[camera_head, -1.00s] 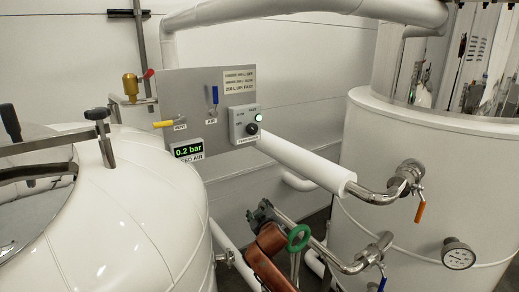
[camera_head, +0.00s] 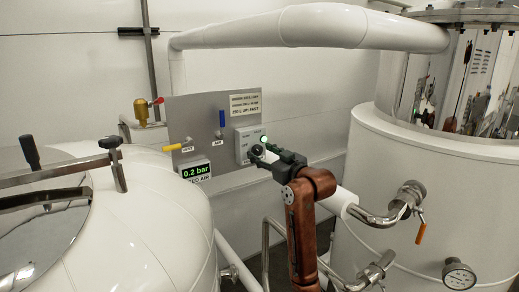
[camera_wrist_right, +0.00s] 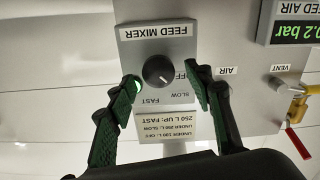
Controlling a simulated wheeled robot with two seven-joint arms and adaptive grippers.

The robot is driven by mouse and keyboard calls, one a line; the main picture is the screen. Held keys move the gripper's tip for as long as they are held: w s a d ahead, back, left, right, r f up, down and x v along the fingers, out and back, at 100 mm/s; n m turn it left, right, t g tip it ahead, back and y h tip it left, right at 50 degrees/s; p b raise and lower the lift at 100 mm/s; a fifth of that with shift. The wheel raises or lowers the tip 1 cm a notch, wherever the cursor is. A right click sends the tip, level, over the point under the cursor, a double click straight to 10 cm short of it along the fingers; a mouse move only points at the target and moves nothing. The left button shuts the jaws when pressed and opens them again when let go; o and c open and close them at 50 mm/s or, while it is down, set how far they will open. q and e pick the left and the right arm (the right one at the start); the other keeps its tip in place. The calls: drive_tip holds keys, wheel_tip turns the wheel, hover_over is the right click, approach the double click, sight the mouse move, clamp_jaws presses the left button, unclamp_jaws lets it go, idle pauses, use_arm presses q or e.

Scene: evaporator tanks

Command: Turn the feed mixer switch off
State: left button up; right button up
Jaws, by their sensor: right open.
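The feed mixer switch box (camera_head: 243,138) is a light grey box on the grey panel, with a black knob (camera_head: 257,150). My right gripper (camera_head: 266,158) is at the box. In the right wrist view the box (camera_wrist_right: 185,46) appears upside down, with the round knob (camera_wrist_right: 158,71) between the two open fingers, with gaps on both sides. OFF, SLOW and FAST are printed around the knob. A small pale mark shows on the knob's lower right; its exact setting is hard to tell. A green lamp (camera_head: 264,139) is lit; a finger partly covers it in the wrist view. My left gripper is not in view.
The panel also carries a blue AIR valve (camera_head: 221,118), a yellow VENT handle (camera_head: 172,147) and a 0.2 bar display (camera_head: 195,171). White tanks stand left (camera_head: 140,225) and right (camera_head: 370,150). A thick white pipe (camera_head: 320,25) runs overhead.

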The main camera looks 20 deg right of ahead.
drive_tip(key=shift+w+a, duration=0.1)
drive_tip(key=shift+w, duration=0.85)
drive_tip(key=shift+c, duration=0.3)
drive_tip(key=c, duration=1.1)
